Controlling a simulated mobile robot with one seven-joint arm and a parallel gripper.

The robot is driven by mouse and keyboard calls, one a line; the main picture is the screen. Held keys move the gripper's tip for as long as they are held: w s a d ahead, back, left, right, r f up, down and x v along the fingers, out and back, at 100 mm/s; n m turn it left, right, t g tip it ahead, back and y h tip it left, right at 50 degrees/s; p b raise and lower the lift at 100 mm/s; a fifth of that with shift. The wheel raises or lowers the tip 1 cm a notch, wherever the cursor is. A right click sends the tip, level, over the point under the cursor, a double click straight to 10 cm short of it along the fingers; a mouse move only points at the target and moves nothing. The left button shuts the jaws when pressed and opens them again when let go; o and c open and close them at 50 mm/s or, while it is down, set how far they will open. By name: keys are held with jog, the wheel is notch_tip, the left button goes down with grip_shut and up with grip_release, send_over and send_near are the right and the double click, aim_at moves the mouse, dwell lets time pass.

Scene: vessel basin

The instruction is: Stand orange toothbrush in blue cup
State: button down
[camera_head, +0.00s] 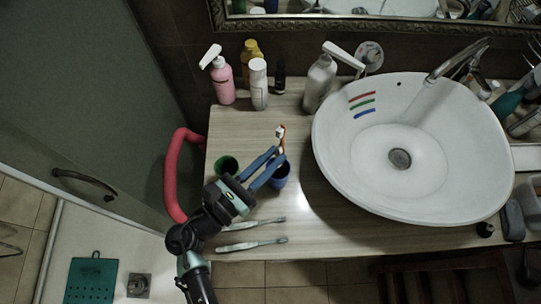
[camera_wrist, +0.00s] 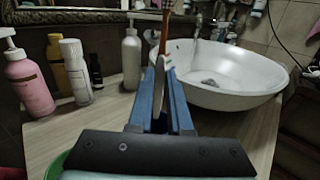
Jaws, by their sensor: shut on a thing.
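My gripper (camera_head: 278,155) is shut on the orange toothbrush (camera_head: 282,133). In the head view the brush's white and orange upper part rises above the fingertips. In the wrist view the orange toothbrush (camera_wrist: 165,30) stands roughly upright between the blue fingers (camera_wrist: 160,68). The blue cup (camera_head: 281,177) stands on the counter just below the fingertips, partly covered by a finger. The brush's lower end is hidden, so I cannot tell whether it is inside the cup.
A green cup (camera_head: 227,164) stands left of my gripper. Two toothbrushes (camera_head: 252,244) lie near the counter's front edge. The white basin (camera_head: 334,158) is close on the right. A pink bottle (camera_head: 223,82), white bottle (camera_head: 258,88) and grey pump bottle (camera_head: 319,84) stand behind.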

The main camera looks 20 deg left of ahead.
jog(key=shift+f+b, duration=1.85)
jog(key=shift+f, duration=0.95)
jog(key=c, duration=0.8)
grip_release()
jog(key=shift+o, duration=0.2)
jog(key=b+v, duration=0.2)
jog(key=v, duration=1.1)
jog(key=shift+w, duration=0.1)
